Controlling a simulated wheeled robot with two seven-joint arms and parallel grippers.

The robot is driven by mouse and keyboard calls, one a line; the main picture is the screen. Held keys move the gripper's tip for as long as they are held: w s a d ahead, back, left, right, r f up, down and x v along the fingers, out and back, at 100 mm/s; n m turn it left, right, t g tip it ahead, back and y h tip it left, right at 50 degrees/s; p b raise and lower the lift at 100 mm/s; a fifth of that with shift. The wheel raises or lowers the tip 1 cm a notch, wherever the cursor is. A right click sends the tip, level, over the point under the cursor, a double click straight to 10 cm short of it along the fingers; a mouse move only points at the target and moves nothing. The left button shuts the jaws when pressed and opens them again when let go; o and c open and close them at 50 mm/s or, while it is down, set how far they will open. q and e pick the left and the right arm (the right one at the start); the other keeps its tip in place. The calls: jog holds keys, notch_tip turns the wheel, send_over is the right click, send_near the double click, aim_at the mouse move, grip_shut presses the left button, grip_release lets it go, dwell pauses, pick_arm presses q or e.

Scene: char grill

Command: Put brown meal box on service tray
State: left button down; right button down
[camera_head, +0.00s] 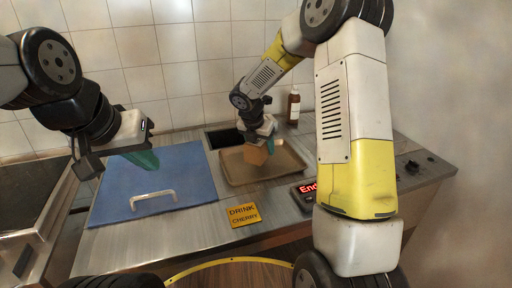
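The brown meal box (256,155) is at my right gripper (262,142), over the left part of the brown service tray (290,173). The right gripper points down and appears shut on the box, though its fingers are partly hidden. I cannot tell whether the box's bottom touches the tray.
A blue panel with a pale handle (153,198) lies on the metal counter. A yellow "DRINK CHERRY" card (243,215) and a red-lit display (308,190) are at the front. A brown bottle (293,106) stands behind the tray. A dark opening (224,138) is behind the tray's left.

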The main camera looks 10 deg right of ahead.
jog(key=shift+w+d, duration=0.2)
jog(key=shift+w, duration=0.1)
jog(key=shift+s+x, duration=0.2)
jog(key=shift+x, duration=0.7)
jog(key=shift+s+x, duration=0.15)
jog(key=shift+x, duration=0.75)
jog(key=shift+a+f, duration=0.2)
jog(key=shift+c, duration=1.9)
grip_release()
jog(key=shift+f, duration=0.1)
